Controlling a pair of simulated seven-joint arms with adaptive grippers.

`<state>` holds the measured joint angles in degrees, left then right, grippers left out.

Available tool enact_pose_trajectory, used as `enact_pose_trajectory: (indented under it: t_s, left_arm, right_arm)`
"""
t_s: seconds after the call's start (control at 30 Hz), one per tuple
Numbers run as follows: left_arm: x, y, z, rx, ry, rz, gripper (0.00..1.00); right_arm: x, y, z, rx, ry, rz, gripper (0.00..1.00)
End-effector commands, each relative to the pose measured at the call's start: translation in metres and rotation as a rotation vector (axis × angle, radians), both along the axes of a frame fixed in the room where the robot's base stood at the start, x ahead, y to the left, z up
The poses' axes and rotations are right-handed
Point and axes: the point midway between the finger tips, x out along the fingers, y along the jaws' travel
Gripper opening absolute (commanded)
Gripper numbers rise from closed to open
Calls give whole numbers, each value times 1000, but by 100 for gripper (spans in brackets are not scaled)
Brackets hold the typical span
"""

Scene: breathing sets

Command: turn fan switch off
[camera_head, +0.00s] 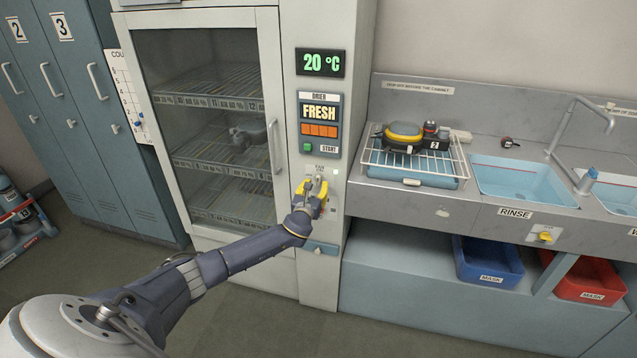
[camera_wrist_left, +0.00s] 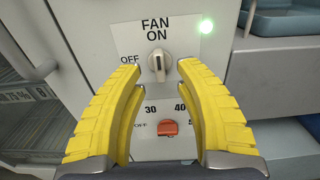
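The fan switch (camera_wrist_left: 158,62) is a pale rotary knob on the drier cabinet's panel, under the label "FAN ON", with "OFF" at its left. It stands upright, toward "ON", and a green light (camera_wrist_left: 207,25) glows at its upper right. My left gripper (camera_head: 316,187) is at this panel in the head view. In the left wrist view its yellow fingers (camera_wrist_left: 158,68) are open on either side of the switch, apart from it. A red knob (camera_wrist_left: 168,127) with a scale sits below, between the fingers. My right gripper is not in view.
A glass-doored cabinet (camera_head: 205,90) stands left. A counter with a wire rack (camera_head: 448,163) and sinks (camera_head: 515,182) lies right, above blue (camera_head: 487,262) and red (camera_head: 590,281) bins.

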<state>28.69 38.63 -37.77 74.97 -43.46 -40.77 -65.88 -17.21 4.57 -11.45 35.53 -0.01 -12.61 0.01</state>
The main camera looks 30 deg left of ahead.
Motion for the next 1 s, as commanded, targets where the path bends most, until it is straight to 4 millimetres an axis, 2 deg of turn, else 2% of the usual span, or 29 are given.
enact_pose_trajectory:
  t_s: [0.1,0.3,0.8,0.83,1.0]
  left_arm:
    - [13,5,0,2,0,2,34]
    - [26,8,0,1,-1,1,34]
    - [32,10,0,0,0,0,34]
    - [32,10,0,0,0,0,37]
    - [32,10,0,0,0,0,17]
  right_arm:
    - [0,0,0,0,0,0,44]
    - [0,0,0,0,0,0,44]
    - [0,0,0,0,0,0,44]
    - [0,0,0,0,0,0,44]
    - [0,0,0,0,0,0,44]
